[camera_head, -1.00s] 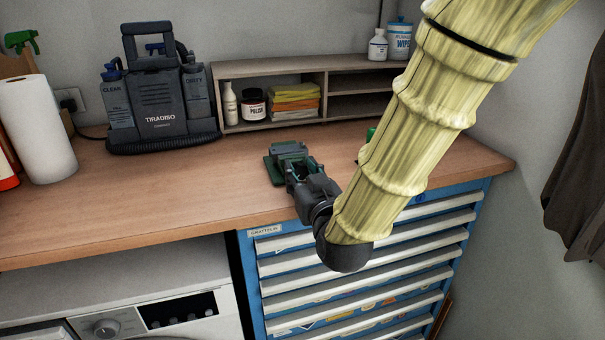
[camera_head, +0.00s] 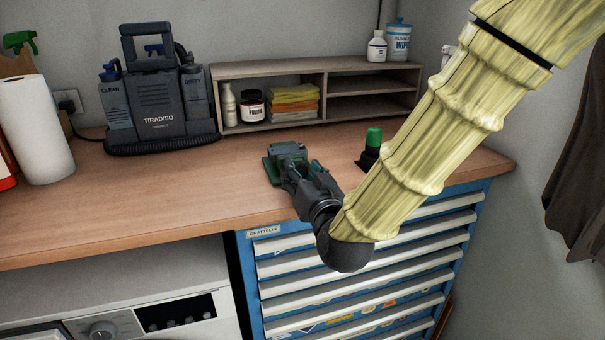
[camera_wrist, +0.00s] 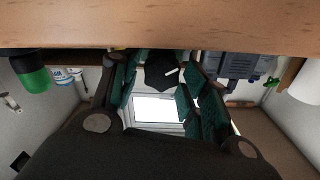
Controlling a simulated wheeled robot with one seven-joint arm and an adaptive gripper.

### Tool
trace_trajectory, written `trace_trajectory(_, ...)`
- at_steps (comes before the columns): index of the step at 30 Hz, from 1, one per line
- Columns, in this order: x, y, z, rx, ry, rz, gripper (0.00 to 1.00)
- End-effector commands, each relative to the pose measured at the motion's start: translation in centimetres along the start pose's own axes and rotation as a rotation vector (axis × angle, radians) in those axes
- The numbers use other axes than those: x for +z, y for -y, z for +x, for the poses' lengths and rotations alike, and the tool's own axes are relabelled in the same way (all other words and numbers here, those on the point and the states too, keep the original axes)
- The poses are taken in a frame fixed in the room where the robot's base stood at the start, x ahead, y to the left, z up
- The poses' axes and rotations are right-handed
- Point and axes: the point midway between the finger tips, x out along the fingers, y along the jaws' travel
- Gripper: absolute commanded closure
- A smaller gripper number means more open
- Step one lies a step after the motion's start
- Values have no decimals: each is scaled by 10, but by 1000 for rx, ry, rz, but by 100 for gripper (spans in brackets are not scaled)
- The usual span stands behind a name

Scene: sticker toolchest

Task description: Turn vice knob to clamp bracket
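The green vice (camera_head: 273,170) stands on the workbench near its front edge, above the blue drawers. My gripper (camera_head: 292,172) is at the vice's front side, low over the bench, and covers part of it. In the wrist view, which is upside down, the two teal-padded fingers of my gripper (camera_wrist: 160,85) stand apart. A small dark part with a pale bar (camera_wrist: 162,70) shows between them; it may be the vice knob, and contact with the fingers cannot be made out. I cannot pick out the bracket clearly.
A green-capped dark bottle (camera_head: 372,148) stands right of the vice, close to my arm. A grey cleaning machine (camera_head: 158,95) is at the back left, a low shelf (camera_head: 316,110) behind. The bench (camera_head: 170,185) left of the vice is clear.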

Motion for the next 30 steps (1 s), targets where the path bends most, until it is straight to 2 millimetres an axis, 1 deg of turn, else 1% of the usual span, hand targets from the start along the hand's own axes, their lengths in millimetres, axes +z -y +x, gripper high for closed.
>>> trace_trajectory(10, -1, 1, 0, -1, -1, 0, 43)
trace_trajectory(14, -7, 2, 0, -1, -3, 0, 43)
trace_trajectory(17, -16, 5, 0, -1, -4, 0, 43)
trace_trajectory(30, -78, 20, 0, -1, -4, -1, 43)
